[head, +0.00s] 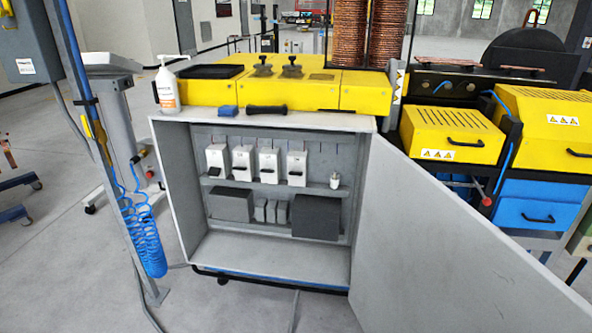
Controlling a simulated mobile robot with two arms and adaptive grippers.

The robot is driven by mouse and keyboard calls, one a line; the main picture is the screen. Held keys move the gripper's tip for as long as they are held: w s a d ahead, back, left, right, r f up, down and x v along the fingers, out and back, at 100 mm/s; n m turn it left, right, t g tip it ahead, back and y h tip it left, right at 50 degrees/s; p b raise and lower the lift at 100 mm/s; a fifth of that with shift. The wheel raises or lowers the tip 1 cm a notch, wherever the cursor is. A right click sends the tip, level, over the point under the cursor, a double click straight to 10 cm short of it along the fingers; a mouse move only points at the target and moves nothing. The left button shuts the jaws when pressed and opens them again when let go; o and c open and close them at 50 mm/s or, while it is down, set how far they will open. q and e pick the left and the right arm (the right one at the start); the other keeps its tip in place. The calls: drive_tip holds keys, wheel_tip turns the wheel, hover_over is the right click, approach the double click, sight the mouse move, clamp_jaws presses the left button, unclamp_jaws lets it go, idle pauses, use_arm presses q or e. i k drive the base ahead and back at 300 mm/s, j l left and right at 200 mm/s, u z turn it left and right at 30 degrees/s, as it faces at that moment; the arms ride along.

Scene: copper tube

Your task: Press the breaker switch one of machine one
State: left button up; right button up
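A grey electrical cabinet (272,254) stands open in the middle of the head view. Inside it, several white breakers sit in a row on the upper rail. The leftmost breaker (216,158) has a black lever low on its front. Beside it are a second breaker (242,160), a third (268,161) and one further right (296,163), also with black levers. Which one is switch one is not labelled legibly. The lever of the leftmost seems slightly lower than the others. Neither of my grippers is in view.
The cabinet door (450,245) swings out to the right front. A blue coiled hose (147,240) hangs on a post at the left. Floor before the cabinet is clear.

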sight(215, 171)
drive_tip(key=i+j+u, duration=0.1)
drive_tip(key=i, duration=0.85)
drive_tip(key=i+j, duration=0.1)
drive_tip(key=i, duration=0.85)
drive_tip(key=j+u, duration=0.05)
